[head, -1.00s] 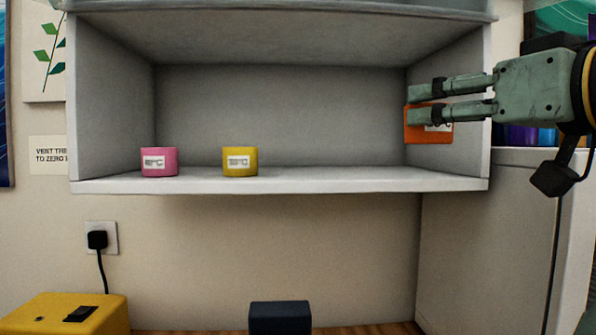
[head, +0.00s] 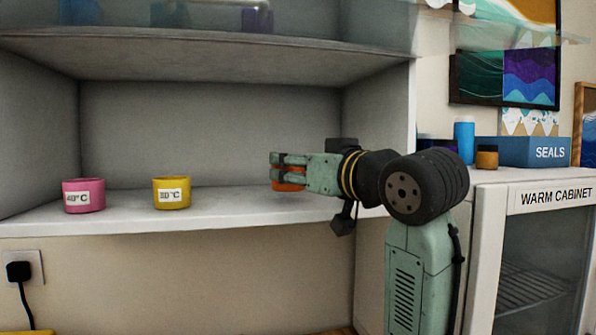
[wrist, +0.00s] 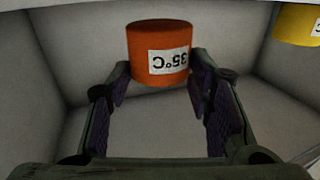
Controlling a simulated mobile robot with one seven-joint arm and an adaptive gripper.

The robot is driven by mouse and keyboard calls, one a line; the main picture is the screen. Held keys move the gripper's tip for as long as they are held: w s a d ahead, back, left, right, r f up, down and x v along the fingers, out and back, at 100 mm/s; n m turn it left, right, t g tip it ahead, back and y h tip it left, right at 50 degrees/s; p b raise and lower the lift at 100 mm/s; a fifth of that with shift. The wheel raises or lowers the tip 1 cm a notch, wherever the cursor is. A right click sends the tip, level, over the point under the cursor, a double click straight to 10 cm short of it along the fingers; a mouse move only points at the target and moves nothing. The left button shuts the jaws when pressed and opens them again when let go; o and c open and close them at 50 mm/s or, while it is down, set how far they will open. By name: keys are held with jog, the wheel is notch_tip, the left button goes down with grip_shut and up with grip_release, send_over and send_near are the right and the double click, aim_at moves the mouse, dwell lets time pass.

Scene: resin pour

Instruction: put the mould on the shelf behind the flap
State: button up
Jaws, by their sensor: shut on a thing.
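My gripper (head: 274,166) is shut on the orange mould (head: 288,187). In the wrist view the mould (wrist: 158,48) sits between the fingertips, with an upside-down "35°C" label. In the head view the fingers hide most of it. The gripper and mould are at the right part of the open shelf (head: 240,212), low over its floor; I cannot tell whether the mould touches it. A clear pane (head: 535,32), perhaps the raised flap, juts out at the top right.
A pink mould (head: 83,195) and a yellow mould (head: 171,192) stand on the shelf to the left. The shelf floor between yellow mould and gripper is clear. The right side wall (head: 382,120) is close to my arm. A warm cabinet (head: 548,197) with a SEALS box (head: 535,151) stands right.

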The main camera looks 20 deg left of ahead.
jog(key=shift+f, duration=0.9)
jog(key=shift+f, duration=0.15)
jog(key=o, duration=1.2)
jog(key=b+v, duration=0.4)
jog(key=v, duration=0.8)
